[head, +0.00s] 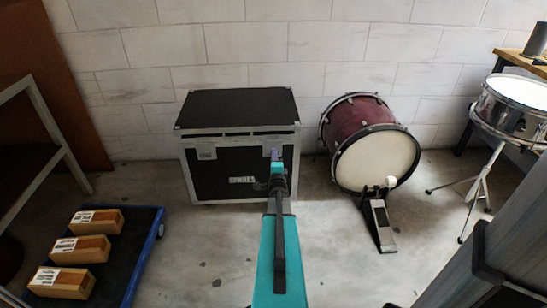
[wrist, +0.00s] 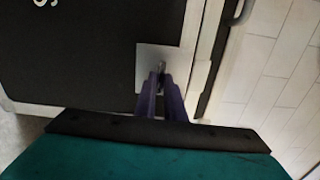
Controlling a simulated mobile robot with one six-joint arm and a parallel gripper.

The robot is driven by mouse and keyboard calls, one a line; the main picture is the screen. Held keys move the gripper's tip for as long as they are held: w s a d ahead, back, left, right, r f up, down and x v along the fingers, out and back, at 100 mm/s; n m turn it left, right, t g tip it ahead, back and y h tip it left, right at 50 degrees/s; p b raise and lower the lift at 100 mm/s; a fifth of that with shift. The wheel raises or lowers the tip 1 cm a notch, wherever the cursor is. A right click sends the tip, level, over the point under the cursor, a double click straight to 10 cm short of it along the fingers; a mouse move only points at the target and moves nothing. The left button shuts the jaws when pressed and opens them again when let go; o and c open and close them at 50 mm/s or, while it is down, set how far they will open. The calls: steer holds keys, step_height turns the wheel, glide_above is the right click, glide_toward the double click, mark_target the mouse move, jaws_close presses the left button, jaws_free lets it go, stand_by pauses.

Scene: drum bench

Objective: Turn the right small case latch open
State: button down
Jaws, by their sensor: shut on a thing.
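The black case (head: 228,168) with silver edges stands on the floor against the wall, its lid (head: 238,107) down. A left latch plate (head: 206,153) shows on its front. The right small latch sits on a light square plate (wrist: 146,62) near the case's right edge in the wrist view. My gripper (wrist: 161,78) has its purple fingers closed on the latch's small dark knob (wrist: 162,66). In the head view my gripper (head: 277,155) reaches the case's upper right front, and my arm hides much of that latch.
A red bass drum (head: 355,128) with a pedal (head: 379,222) stands right of the case. A snare drum (head: 513,97) on a stand is at far right. A low dolly (head: 134,248) with wooden blocks (head: 96,221) is at left. Floor between is clear.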

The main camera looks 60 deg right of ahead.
steer(key=shift+d+r, duration=0.25)
steer(key=shift+d, duration=0.3)
steer(key=c, duration=1.8)
jaws_free()
steer(key=shift+c, duration=0.2)
steer(key=shift+s+a, duration=0.1)
steer(key=p+v, duration=0.1)
steer(key=v, duration=1.3)
steer(key=shift+a+f+p, duration=0.2)
steer(key=shift+a+p, duration=0.1)
steer(key=shift+a, duration=0.1)
steer(key=shift+w, duration=0.2)
